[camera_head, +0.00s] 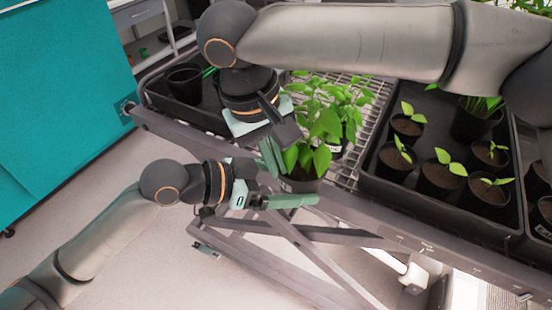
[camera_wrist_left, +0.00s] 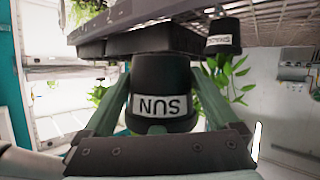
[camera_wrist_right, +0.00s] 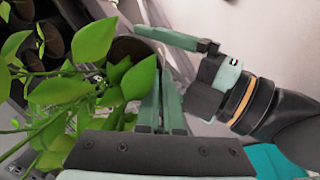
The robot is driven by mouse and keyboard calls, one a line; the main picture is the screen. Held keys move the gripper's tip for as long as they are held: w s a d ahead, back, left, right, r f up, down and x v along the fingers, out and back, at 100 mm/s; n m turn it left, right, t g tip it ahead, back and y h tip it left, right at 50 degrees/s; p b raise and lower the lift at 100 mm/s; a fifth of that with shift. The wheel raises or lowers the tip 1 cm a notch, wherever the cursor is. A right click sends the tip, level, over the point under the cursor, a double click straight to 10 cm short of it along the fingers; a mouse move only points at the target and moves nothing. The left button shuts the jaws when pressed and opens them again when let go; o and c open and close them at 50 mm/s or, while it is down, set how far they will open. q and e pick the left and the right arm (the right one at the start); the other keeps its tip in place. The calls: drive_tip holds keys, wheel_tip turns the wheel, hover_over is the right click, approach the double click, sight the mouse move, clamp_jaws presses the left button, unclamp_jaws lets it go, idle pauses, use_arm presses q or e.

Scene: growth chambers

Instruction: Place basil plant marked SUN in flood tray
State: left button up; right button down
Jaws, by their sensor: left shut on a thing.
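The basil plant marked SUN is a leafy plant in a black pot (camera_head: 302,185), in front of the bench's front rail. My left gripper (camera_head: 289,196) is shut on this pot from the left. In the left wrist view the pot (camera_wrist_left: 160,75) sits between the fingers, its white SUN label upside down. My right gripper (camera_head: 271,156) is beside the plant's leaves; in the right wrist view its fingers (camera_wrist_right: 161,85) are together, with no held thing visible between them. A black tray (camera_head: 217,124) lies on the bench at left, partly hidden by my right arm.
A second basil plant (camera_head: 346,112) stands behind on the wire rack (camera_head: 375,105). A black tray with several potted seedlings (camera_head: 440,178) lies to the right. A black pot (camera_head: 185,82) stands in the left tray. The bench's front rail (camera_head: 345,205) runs close to the held pot.

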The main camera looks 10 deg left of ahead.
use_arm(q)
drive_tip(key=shift+d, duration=0.1)
drive_tip(key=o, duration=1.3)
